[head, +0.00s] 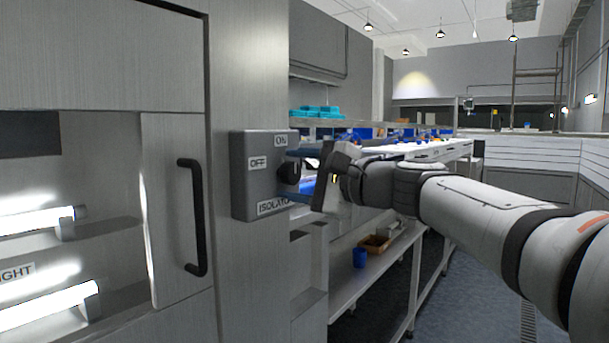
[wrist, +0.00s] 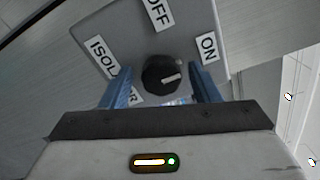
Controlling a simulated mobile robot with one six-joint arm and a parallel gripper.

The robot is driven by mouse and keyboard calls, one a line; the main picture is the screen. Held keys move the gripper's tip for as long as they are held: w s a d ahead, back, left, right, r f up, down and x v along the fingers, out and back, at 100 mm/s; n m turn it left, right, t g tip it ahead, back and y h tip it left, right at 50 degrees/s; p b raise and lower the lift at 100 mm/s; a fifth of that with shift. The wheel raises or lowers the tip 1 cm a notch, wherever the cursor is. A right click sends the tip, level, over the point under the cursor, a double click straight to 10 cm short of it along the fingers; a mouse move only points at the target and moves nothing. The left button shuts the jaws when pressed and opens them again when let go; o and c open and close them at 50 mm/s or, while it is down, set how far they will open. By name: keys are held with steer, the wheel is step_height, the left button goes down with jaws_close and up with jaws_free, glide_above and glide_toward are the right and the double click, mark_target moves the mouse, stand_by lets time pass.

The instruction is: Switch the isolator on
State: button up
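The isolator is a grey box (head: 258,185) on a metal cabinet wall, with an OFF label at its left and an ON label at the top. Its round black knob (head: 289,172) sits on the front face. The knob shows in the wrist view (wrist: 158,72), where its white mark points right, to the side of the ON label (wrist: 208,48) rather than the OFF label (wrist: 159,12). My gripper (head: 302,173) is in front of the box. Its blue fingers are apart, one on each side of the knob, with gaps visible in the wrist view (wrist: 162,78).
A cabinet door with a black handle (head: 196,217) is left of the isolator. A long bench (head: 372,200) with a lower shelf runs behind my arm. Teal trays (head: 316,112) sit on an upper shelf. Open floor (head: 470,270) lies to the right.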

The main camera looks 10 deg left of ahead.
steer(key=v, duration=0.7)
steer(key=shift+s+d, duration=0.15)
steer(key=shift+d, duration=0.2)
steer(key=s+d+f+n+g+h+p, duration=0.1)
steer(key=s+d+f+h+p, duration=0.3)
steer(key=d+f, duration=0.4)
steer(key=s+d+f+n+g+h+p, duration=0.1)
steer(key=s+d+f+n+h+p, duration=0.3)
steer(key=s+d+f+h, duration=0.3)
steer(key=s+d+f+n+g+h+p, duration=0.2)
steer(key=d+f, duration=0.6)
steer(key=f, duration=0.4)
steer(key=s+n+h+p, duration=0.1)
steer(key=s+h+p, duration=0.1)
steer(key=s+h, duration=0.1)
steer(key=shift+s+d+f+h+p, duration=0.15)
steer(key=shift+s+d+h+p, duration=0.15)
